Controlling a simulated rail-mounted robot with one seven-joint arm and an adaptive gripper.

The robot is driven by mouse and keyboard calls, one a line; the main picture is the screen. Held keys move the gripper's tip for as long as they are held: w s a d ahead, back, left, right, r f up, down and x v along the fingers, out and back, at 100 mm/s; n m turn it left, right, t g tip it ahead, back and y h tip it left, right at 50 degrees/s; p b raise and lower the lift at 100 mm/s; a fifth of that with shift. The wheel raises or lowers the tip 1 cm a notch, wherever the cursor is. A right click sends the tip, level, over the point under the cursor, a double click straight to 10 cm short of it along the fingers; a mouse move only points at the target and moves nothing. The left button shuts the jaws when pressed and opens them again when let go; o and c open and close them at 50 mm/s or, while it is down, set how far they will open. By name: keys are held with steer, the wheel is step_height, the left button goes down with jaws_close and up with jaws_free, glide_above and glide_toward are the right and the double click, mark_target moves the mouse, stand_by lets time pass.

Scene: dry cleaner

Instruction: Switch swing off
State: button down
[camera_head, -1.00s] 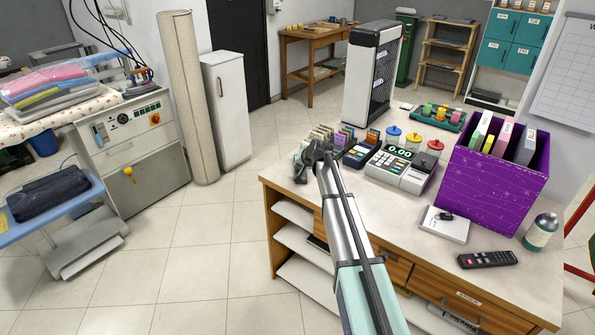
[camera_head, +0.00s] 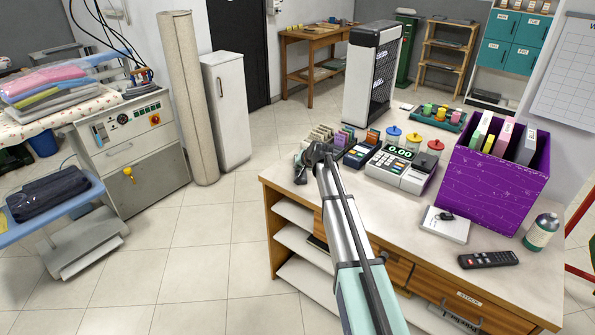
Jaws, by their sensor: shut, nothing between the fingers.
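No control marked swing can be read in this view. A tall white appliance with a black top and dark front grille (camera_head: 373,76) stands upright behind the counter. A grey machine's control panel (camera_head: 128,120) at the left has a black knob, a red button on yellow and small switches; its labels are too small to read. My gripper (camera_head: 301,174) is small and dark, at the counter's left end, apart from both. It appears shut and empty. My arm hides part of the counter front.
The counter (camera_head: 480,215) carries a cash register (camera_head: 399,170), coloured-lid jars, a purple box (camera_head: 495,175), a notepad (camera_head: 445,225), a remote (camera_head: 488,259) and a bottle (camera_head: 541,232). A white cabinet (camera_head: 227,110) and rolled column (camera_head: 185,100) stand behind. Floor left of the counter is clear.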

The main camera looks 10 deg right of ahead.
mark_target(299, 171)
steer(key=shift+r, duration=0.75)
steer(key=shift+r+p, duration=0.1)
steer(key=shift+p, duration=0.2)
steer(key=shift+r+p, duration=0.95)
steer(key=shift+r, duration=1.5)
